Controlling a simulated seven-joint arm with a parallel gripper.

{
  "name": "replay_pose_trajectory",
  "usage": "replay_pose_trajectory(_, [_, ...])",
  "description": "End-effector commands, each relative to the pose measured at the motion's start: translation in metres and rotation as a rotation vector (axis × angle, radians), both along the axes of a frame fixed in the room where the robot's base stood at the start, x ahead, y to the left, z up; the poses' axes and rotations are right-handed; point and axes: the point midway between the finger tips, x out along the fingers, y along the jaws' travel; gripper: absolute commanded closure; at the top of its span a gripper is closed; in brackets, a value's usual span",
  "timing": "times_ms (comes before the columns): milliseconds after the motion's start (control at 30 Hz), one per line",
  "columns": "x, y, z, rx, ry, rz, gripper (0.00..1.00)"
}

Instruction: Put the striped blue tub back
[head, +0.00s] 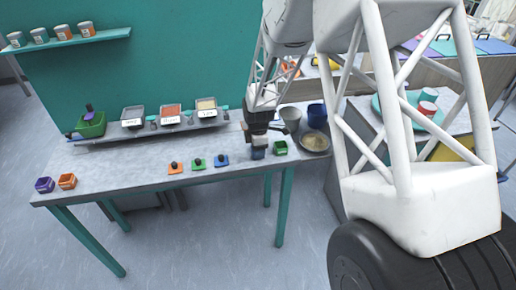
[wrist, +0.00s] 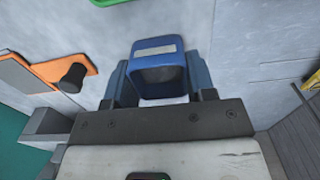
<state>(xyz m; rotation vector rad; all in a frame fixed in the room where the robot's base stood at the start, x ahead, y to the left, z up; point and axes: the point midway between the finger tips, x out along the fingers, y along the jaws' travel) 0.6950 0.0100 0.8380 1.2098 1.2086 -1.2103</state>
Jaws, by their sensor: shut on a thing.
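The blue tub (wrist: 160,48), with a pale stripe on one side, is between the two fingers of my gripper (wrist: 160,82) in the wrist view. Its inside looks dark grey. In the head view the tub (head: 257,154) is small, under my gripper (head: 257,142), near the front edge of the grey table (head: 120,165). My gripper is shut on it. I cannot tell whether the tub touches the table. A green tub (head: 280,148) stands just right of it. A blue lid (head: 222,160) with a dark knob lies to its left.
Green (head: 197,164) and orange (head: 175,168) knobbed lids lie further left. Purple (head: 45,185) and orange (head: 67,181) tubs stand at the left end. Bowls (head: 314,142) crowd the right end. Powder trays (head: 170,115) stand on a rear shelf. The left-middle tabletop is clear.

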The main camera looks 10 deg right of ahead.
Motion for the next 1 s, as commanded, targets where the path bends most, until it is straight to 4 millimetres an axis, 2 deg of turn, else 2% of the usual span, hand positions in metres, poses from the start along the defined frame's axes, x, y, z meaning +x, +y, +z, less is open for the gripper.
replay_pose_trajectory(233, [0.0001, 0.0, -0.0032, 0.0, 0.0, 0.0, 0.78])
replay_pose_trajectory(267, [0.0002, 0.0, -0.0031, 0.0, -0.001, 0.0, 0.46])
replay_pose_trajectory(433, [0.0001, 0.0, -0.003, 0.0, 0.0, 0.0, 0.2])
replay_pose_trajectory(633, [0.0, 0.0, -0.003, 0.0, 0.0, 0.0, 0.2])
replay_pose_trajectory(767, [0.0, 0.0, -0.003, 0.0, 0.0, 0.0, 0.0])
replay_pose_trajectory(1000, [0.0, 0.0, -0.0027, 0.0, 0.0, 0.0, 0.0])
